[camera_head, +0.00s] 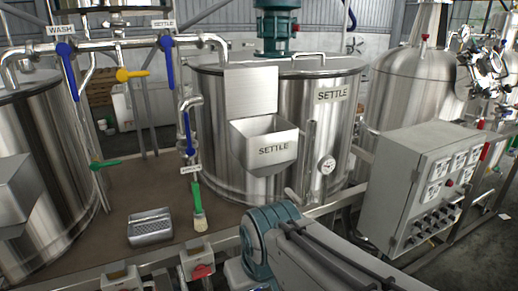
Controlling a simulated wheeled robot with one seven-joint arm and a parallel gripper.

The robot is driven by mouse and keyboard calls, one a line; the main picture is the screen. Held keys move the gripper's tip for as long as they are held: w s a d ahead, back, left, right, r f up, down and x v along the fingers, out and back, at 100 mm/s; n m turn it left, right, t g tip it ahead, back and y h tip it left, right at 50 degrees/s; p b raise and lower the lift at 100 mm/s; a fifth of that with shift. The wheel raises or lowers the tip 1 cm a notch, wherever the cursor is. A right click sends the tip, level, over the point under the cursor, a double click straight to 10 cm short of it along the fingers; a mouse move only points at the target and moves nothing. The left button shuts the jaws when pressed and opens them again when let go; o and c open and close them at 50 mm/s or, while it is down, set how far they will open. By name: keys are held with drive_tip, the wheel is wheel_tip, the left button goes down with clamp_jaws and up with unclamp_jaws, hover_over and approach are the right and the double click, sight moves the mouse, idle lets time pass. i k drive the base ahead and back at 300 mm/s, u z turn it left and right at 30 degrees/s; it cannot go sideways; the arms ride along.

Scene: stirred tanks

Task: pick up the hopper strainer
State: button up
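A small metal box with a slotted or perforated top (150,226), which looks like the hopper strainer, rests on the brown deck between the two tanks, at lower left. Nothing touches it from above. My arm, a teal joint and grey links, fills the bottom middle and lower right, to the right of the box. The steel hopper (264,146) marked SETTLE is fixed to the front of the middle tank (222,150).
A brush with a green handle (196,196) stands right of the box, below a pipe with blue-handled valves (187,132). A green valve handle (105,164) juts out at left. A grey control box (405,195) stands at right. Front rail fittings (197,262) edge the deck.

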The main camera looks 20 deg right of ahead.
sight(151, 228)
drive_tip(key=u, duration=0.15)
drive_tip(key=i, duration=0.75)
drive_tip(key=u, duration=0.55)
